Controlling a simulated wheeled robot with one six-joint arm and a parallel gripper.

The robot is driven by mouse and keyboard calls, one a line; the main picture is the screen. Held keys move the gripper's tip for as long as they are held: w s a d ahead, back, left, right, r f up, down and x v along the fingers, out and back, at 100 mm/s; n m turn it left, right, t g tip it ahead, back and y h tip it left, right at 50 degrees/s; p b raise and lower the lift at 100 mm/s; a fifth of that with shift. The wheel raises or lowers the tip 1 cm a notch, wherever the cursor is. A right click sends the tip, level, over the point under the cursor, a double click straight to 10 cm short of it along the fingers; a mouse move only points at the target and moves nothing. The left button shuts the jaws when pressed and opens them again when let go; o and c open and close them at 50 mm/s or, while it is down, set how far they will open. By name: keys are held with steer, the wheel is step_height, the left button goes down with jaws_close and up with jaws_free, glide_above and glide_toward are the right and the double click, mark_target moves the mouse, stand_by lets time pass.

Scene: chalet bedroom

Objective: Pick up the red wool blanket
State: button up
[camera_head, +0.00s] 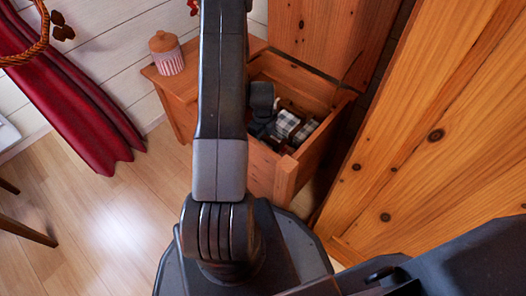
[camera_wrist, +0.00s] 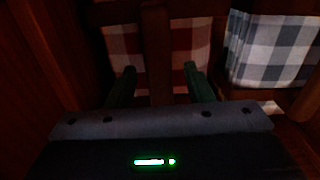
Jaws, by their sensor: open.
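In the wrist view, a folded red-and-cream checked cloth (camera_wrist: 186,42), seemingly the red wool blanket, lies dimly lit ahead of my gripper (camera_wrist: 160,78). My gripper is open, with its two fingertips apart and pointing toward this cloth. A dark brown vertical strip crosses the cloth between the fingers; I cannot tell if it is wood or part of the cloth. I see no clear contact. In the head view, my gripper is down inside an open wooden chest (camera_head: 284,174), mostly hidden by my arm. The red cloth cannot be made out there.
A grey-and-white checked cloth (camera_wrist: 272,48) lies to the right of the red one. The chest walls stand close around my gripper. A striped jar (camera_head: 167,56) stands on a wooden top at the left. A large wooden panel (camera_head: 430,130) fills the right. A red curtain (camera_head: 62,80) hangs left.

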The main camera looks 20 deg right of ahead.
jaws_close()
steer(key=shift+r, duration=0.1)
stand_by(1.3)
